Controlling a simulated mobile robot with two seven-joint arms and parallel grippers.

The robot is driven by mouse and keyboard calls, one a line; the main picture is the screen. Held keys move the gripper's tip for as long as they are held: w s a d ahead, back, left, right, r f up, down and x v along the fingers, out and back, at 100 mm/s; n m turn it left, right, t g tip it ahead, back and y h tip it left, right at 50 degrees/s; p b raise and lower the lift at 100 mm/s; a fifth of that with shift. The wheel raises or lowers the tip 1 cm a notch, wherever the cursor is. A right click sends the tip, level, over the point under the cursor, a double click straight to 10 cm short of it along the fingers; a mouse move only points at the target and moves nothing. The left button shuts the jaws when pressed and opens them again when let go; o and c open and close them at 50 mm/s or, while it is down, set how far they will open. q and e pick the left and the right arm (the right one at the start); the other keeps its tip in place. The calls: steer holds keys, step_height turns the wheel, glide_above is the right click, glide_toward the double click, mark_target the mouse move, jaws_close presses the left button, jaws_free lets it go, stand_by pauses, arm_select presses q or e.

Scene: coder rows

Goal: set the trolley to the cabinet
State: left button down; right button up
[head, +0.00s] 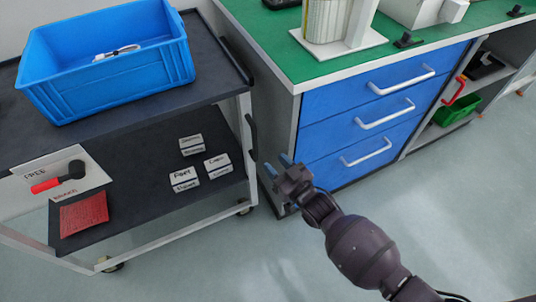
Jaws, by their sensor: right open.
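The trolley (203,95) stands at the left, with a dark top shelf, a dark lower shelf and a pale frame on casters. A dark handle (251,137) is on its right side. The cabinet (316,119) stands to its right, with a green top and blue drawers with pale handles. A narrow gap shows between trolley and cabinet. My right gripper (282,167) is open and empty, low in front of the cabinet's left corner and to the right of the trolley handle. My left gripper is not in view.
A blue crate (110,88) with a small white item sits on the trolley top. Several labelled cards (185,178), a red-handled tool (58,178) and a red block (84,215) lie lower down. A green bin (457,108) is in the open shelving at right. Floor in front is clear.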

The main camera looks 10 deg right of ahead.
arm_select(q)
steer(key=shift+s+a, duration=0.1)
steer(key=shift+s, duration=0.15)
arm_select(e)
steer(key=shift+v, duration=0.9)
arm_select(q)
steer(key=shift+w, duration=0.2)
arm_select(e)
steer(key=shift+f, duration=0.1)
